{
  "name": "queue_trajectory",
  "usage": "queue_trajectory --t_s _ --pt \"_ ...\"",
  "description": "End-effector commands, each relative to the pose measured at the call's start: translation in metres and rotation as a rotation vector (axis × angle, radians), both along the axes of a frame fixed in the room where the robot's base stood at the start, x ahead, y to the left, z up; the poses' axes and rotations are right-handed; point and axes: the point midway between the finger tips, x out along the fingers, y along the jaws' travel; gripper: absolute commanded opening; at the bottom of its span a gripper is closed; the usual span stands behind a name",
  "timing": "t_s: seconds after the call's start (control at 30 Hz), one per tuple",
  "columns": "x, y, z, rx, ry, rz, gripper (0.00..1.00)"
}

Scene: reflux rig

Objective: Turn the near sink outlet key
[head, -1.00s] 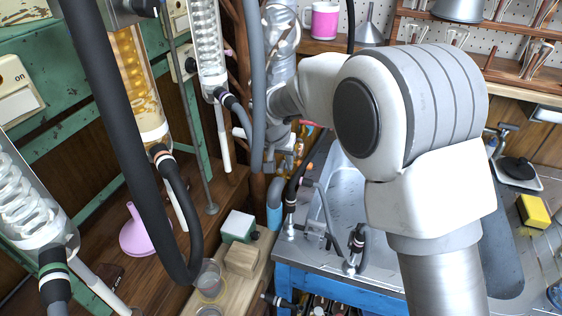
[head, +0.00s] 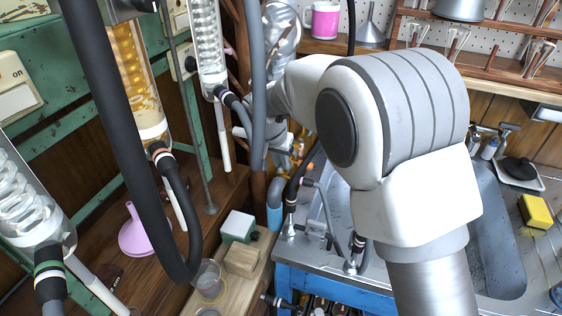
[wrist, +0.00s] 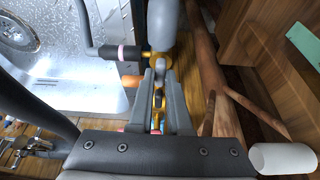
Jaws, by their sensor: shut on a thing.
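In the wrist view my gripper (wrist: 162,75) reaches to a brass outlet fitting (wrist: 157,57) beside the metal sink (wrist: 62,85). Its two grey fingers are shut on the sink outlet key (wrist: 160,92), a small brass part showing between them. The fingers hide much of the key, so its exact angle is hard to tell. A black hose with a pink band joins the fitting from the left. In the head view my gripper (head: 283,153) is small and partly hidden behind hoses, left of the sink (head: 499,245).
Glass condensers (head: 210,45) and dark hoses (head: 140,150) hang close on the left. Brown branching posts (wrist: 205,70) stand right of the fitting. A wooden block (head: 241,261) and a pink funnel (head: 139,232) are low on the left. A yellow sponge (head: 535,211) lies at right.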

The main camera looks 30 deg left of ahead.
Motion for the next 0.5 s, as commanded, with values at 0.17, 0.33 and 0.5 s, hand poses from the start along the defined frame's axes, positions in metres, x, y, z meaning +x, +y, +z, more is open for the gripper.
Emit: queue_trajectory --t_s 0.17,0.33,0.5 --pt "-0.0002 -0.0001 0.0001 0.001 0.001 -0.002 0.36" --pt "-0.0001 -0.0001 0.0002 0.000 0.001 -0.001 0.46" --pt "-0.0003 -0.0001 0.0007 0.001 0.001 -0.001 0.46"
